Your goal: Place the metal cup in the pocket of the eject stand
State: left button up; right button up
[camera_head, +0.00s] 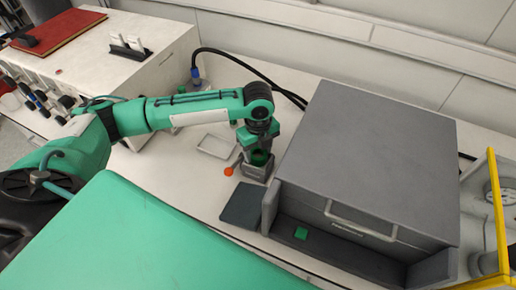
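My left arm reaches in from the left, and its gripper (257,158) points down over the bench beside the large grey box. The gripper is at a small dark grey block (257,173), which may be the eject stand; I cannot tell for sure. Something dark green shows between or behind the fingers. The metal cup cannot be made out; it may be hidden by the gripper. I cannot tell whether the fingers are open or shut. My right gripper is not in view.
A large grey box (370,150) with a front handle stands just right of the gripper. A dark flat pad (242,205) lies in front. A shallow white tray (216,146) and an orange knob (228,171) are to the left. A yellow-framed device (497,210) stands far right.

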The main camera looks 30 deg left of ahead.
pick_arm(q)
jog(key=shift+o, duration=1.3)
jog(key=shift+r, duration=0.15)
notch_tip(320, 180, up, 12)
jog(key=b, duration=0.2)
